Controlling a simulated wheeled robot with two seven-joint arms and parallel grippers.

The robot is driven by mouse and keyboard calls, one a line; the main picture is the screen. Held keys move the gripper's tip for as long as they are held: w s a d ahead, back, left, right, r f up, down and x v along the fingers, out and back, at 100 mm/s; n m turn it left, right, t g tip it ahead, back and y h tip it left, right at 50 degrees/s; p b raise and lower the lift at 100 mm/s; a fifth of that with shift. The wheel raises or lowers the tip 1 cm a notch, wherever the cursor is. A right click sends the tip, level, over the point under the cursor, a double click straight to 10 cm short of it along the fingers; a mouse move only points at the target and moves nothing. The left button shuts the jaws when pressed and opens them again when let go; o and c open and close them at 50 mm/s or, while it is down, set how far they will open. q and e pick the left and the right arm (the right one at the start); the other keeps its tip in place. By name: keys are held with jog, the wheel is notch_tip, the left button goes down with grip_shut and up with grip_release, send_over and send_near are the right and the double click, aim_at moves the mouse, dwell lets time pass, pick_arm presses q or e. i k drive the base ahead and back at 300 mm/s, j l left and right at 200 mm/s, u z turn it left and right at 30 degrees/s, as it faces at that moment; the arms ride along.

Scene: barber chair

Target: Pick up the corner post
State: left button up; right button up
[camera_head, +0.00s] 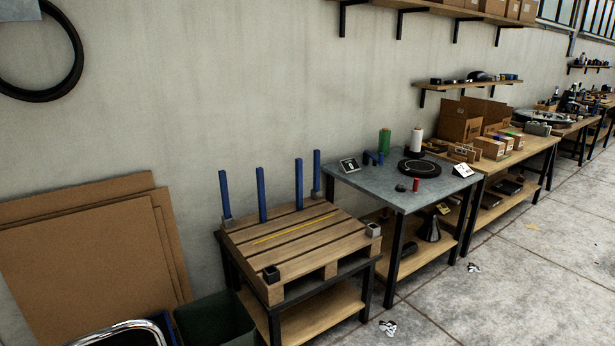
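Several blue posts stand upright at the wooden pallet on the black-framed stand. One post (223,190) is at the far left corner, in a grey bracket (228,222). Another post (316,172) is at the far right corner, also with a grey bracket at its foot. Two more posts (262,195) (299,183) stand between them along the back edge; I cannot tell what holds them. The near corners carry a dark bracket (271,274) and a grey bracket (373,230), both without posts. Neither of my grippers is in view.
The pallet (318,251) has a thin yellow strip (295,229) across its slats. A grey-topped table (412,199) with tools stands to its right. Cardboard sheets (85,262), a dark green bin (215,318) and a chrome tube (125,328) are at left. The floor at right is mostly open.

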aim_at(299, 160)
jog(key=i+l, duration=0.15)
jog(key=i, duration=0.4)
jog(key=i+l, duration=0.15)
jog(key=i, duration=0.35)
jog(key=i+l+u, duration=0.1)
jog(key=u, duration=0.5)
